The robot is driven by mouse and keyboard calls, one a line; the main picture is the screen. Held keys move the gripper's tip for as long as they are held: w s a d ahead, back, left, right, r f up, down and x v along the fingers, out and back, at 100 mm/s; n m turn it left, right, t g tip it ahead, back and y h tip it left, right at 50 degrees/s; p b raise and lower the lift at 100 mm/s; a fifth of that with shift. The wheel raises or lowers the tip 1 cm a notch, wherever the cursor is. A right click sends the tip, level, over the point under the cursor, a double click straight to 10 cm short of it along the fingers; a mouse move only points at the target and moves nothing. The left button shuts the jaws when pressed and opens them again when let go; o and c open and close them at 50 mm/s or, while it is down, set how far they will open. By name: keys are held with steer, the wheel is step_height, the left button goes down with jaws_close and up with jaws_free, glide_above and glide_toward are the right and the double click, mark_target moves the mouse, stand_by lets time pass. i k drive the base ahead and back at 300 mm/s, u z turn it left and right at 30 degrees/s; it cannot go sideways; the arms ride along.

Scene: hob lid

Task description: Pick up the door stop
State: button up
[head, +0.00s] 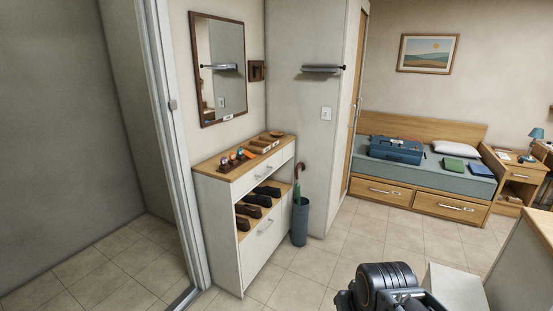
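I cannot pick out the door stop for certain in the head view. Several small items lie on top of the white shoe cabinet (223,204), some of them dark, orange and blue, but they are too small to name surely. No door stop shows plainly on the tiled floor. A dark part of my own arm shows at the bottom edge, right of the middle. My gripper's fingers are not in view.
A blue-grey umbrella stand (300,224) stands right of the cabinet. A bed (440,165) with drawers holds a blue case (396,149). A bedside table (521,175) stands at the right. The tiled floor (370,238) in the middle is clear.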

mark_target(248, 154)
steer(key=z, duration=0.3)
steer(key=i, duration=1.7)
steer(key=u, duration=0.6)
steer(key=i, duration=1.4)
steer(key=u, duration=0.75)
